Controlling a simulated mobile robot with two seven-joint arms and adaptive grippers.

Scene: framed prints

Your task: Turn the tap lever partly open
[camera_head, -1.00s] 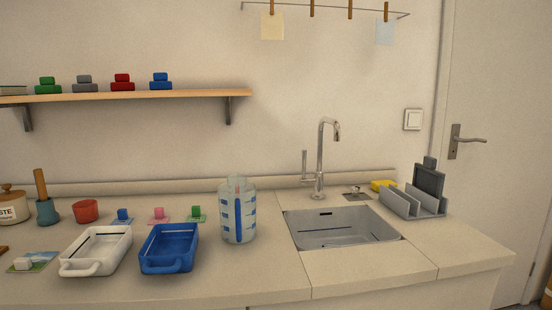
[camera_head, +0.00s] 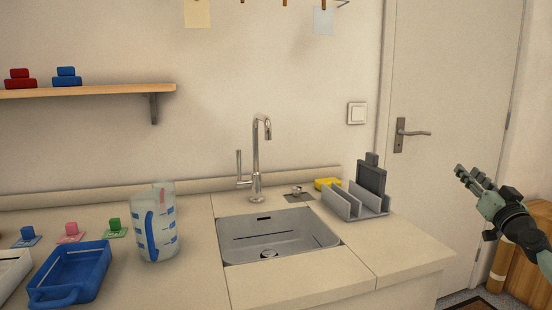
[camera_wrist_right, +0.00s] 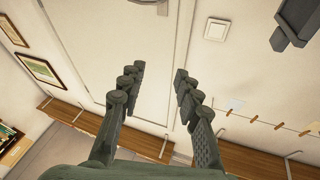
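The chrome tap (camera_head: 257,160) stands upright behind the sink (camera_head: 235,242), its spout curving over to the right. Its lever (camera_head: 239,166) sticks up on the left side of the tap body, close to vertical. My right gripper (camera_head: 460,173) is at the right of the head view, in front of the door and well away from the tap. In the right wrist view its two fingers (camera_wrist_right: 157,88) are spread apart with nothing between them. My left gripper is not in view.
A measuring jug (camera_head: 155,225) stands left of the sink. A grey rack (camera_head: 350,207) and yellow sponge (camera_head: 327,184) are to its right. A blue tray (camera_head: 92,270) lies at left. The front counter by the sink is bare.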

